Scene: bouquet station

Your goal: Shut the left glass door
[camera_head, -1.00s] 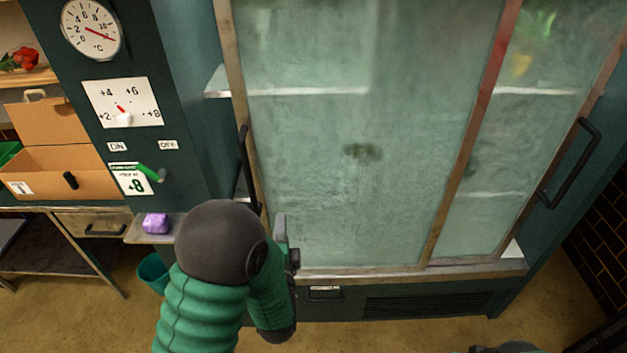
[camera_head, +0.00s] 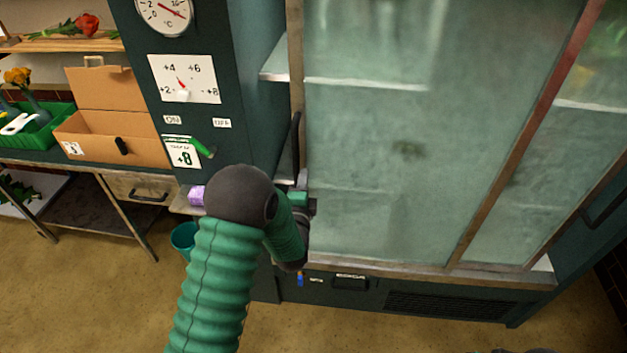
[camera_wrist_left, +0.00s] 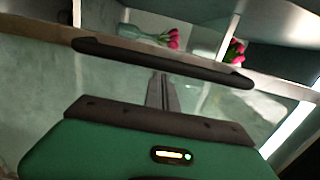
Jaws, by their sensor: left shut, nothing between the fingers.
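The left glass door (camera_head: 390,140) is a large frosted pane in a worn metal frame, in the head view. A gap with white shelves shows between its left frame and the cabinet's side, so it stands partly open. Its black upright handle (camera_head: 296,140) is near the left frame. My left gripper (camera_head: 304,194) is shut and empty, near the handle's lower end. In the left wrist view the closed fingers (camera_wrist_left: 163,92) point toward the handle bar (camera_wrist_left: 160,62); I cannot tell whether they touch it. My right gripper is not in view.
A second glass pane (camera_head: 550,165) is on the right. Left of the doors are a dial panel (camera_head: 183,78), a green lever (camera_head: 203,147) and a small purple block (camera_head: 197,195). A cardboard box (camera_head: 115,135) stands on the bench. Pink flowers (camera_wrist_left: 174,39) show inside the cabinet.

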